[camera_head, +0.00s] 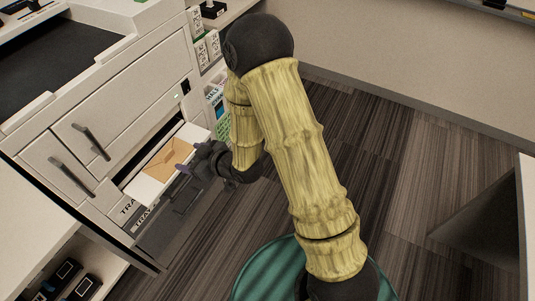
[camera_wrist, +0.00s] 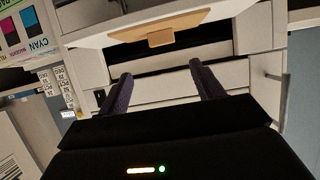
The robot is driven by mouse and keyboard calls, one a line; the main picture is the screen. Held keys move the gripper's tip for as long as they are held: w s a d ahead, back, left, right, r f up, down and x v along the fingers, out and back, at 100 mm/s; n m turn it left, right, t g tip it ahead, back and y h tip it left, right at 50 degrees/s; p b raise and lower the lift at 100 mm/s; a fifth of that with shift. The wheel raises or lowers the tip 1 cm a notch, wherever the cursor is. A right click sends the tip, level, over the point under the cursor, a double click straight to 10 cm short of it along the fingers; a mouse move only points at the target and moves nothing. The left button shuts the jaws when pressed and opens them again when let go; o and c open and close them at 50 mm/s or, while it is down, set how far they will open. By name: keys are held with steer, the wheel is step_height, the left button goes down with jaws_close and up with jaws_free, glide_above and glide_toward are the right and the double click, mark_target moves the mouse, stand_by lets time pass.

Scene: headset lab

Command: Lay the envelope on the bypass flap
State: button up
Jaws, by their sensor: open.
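The tan envelope (camera_head: 168,158) lies on the white bypass flap (camera_head: 147,191), which is folded down from the front of the large printer. In the wrist view the envelope (camera_wrist: 157,30) shows as a tan strip with a small tab on the white flap (camera_wrist: 95,38). My gripper (camera_head: 194,159) is at the flap's outer right edge in the head view. Its two dark purple fingers are spread with nothing between them. In the wrist view my gripper (camera_wrist: 160,70) points toward the envelope, with a gap between them.
The printer's drawers (camera_head: 70,170) have dark handles left of the flap. Below the flap is a dark tray front (camera_head: 180,215). Supply boxes (camera_head: 215,100) stand on a shelf behind my arm. Open carpet (camera_head: 410,150) lies to the right.

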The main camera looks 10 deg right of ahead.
steer(key=s+d+r+m+g+h, duration=0.15)
steer(key=d+h, duration=0.25)
steer(key=d, duration=0.4)
steer(key=d+r+m+h, duration=0.3)
steer(key=d+h, duration=0.1)
steer(key=d, duration=0.4)
steer(key=s+d+r+m+g+h, duration=0.1)
steer(key=s+d+r+m+g, duration=0.1)
steer(key=s+d, duration=0.2)
steer(key=s+d+r+m+g+h, duration=0.1)
steer(key=s+d+r+m+g, duration=0.1)
steer(key=s+d, duration=0.3)
steer(key=s+m, duration=0.1)
steer(key=s, duration=0.2)
steer(key=shift+r, duration=0.3)
steer(key=shift+d+g, duration=0.1)
steer(key=shift+g, duration=0.15)
